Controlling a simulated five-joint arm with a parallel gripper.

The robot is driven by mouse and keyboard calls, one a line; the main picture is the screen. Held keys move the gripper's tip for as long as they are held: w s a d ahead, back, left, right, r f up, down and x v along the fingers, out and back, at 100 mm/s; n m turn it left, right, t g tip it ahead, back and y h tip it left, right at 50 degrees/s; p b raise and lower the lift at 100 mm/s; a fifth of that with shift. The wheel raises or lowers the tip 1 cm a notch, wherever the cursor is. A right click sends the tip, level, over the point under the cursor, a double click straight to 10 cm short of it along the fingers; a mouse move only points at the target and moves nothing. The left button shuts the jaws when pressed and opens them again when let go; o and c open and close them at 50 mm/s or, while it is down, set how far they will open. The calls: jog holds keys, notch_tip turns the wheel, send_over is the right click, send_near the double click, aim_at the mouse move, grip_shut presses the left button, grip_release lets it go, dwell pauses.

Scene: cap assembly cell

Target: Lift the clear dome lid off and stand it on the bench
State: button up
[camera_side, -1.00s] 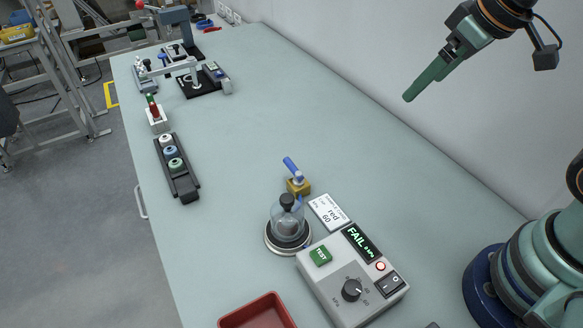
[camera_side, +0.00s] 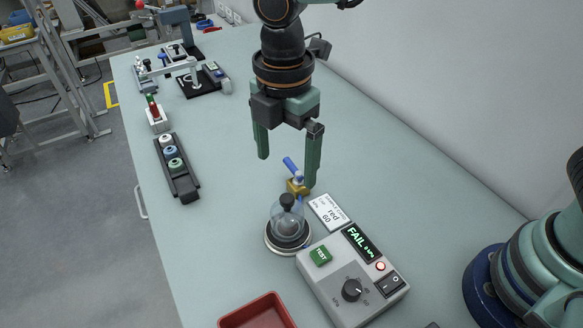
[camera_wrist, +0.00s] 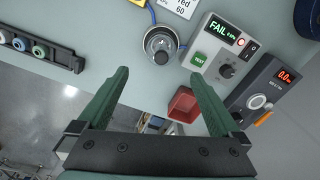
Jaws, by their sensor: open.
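The clear dome lid (camera_side: 287,221) with a dark knob sits on a round base (camera_side: 288,238) with a pale rim on the bench. A dark object shows beneath the clear dome. In the wrist view the dome lid (camera_wrist: 160,42) is seen from above, beyond my fingertips. My gripper (camera_side: 287,172) is open and empty, with its fingers pointing down. It is above the bench, apart from the lid. In the wrist view my gripper (camera_wrist: 158,75) shows its two green fingers spread wide. The bench (camera_side: 240,120) has bare surface around the lid.
A tester box (camera_side: 335,290) reading FAIL stands right of the dome. A brass valve with a blue lever (camera_side: 296,180) stands behind it, beside a card (camera_side: 329,211). A red tray (camera_side: 257,314) is in front. A black rack (camera_side: 177,170) with caps lies at left.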

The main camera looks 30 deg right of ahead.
aim_at(287, 198)
notch_tip(287, 198, down, 11)
jog(key=shift+s+r, duration=0.1)
jog(key=shift+s, duration=0.05)
jog(key=c, duration=1.4)
jog(key=shift+r, duration=0.15)
notch_tip(287, 198, up, 19)
jog(key=w+a+f, duration=0.1)
jog(key=w+f, duration=0.2)
jog(key=f, duration=0.2)
jog(key=w+a+f, duration=0.1)
jog(key=w+f, duration=0.2)
jog(key=f, duration=0.2)
jog(key=w+a+f, duration=0.1)
jog(key=w+f, duration=0.2)
jog(key=f, duration=0.3)
jog(key=shift+w, duration=0.4)
